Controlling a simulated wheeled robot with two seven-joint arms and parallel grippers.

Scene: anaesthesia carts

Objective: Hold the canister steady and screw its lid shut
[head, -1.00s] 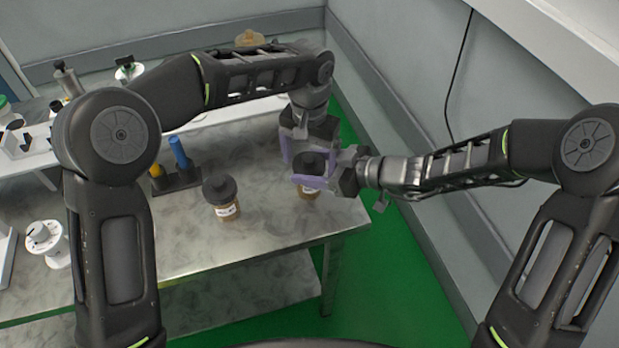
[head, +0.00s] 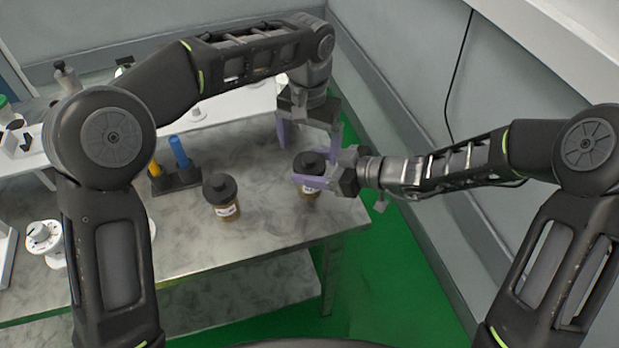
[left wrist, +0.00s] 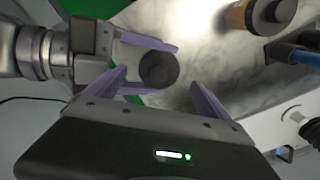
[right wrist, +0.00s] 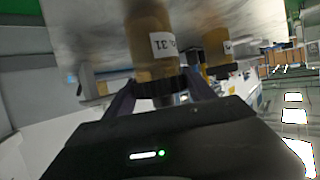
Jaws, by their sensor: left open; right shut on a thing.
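A brown canister with a dark lid and white label (head: 309,165) stands upright near the table's right end. My right gripper (head: 300,180) is shut on it from the right. The right wrist view shows its labelled body (right wrist: 155,50) upside down, with the fingers on both sides near the lid end. My left gripper (head: 309,142) is open and points down just above the lid. In the left wrist view the round dark lid (left wrist: 158,70) lies between and beyond the open fingers (left wrist: 158,92). I cannot tell how far the lid is screwed on.
A second brown canister with a dark lid (head: 221,197) stands to the left on the grey marbled table (head: 200,245). A dark rack (head: 177,181) with a blue and a yellow item is behind it. White equipment (head: 45,240) is at the left. A wall is on the right.

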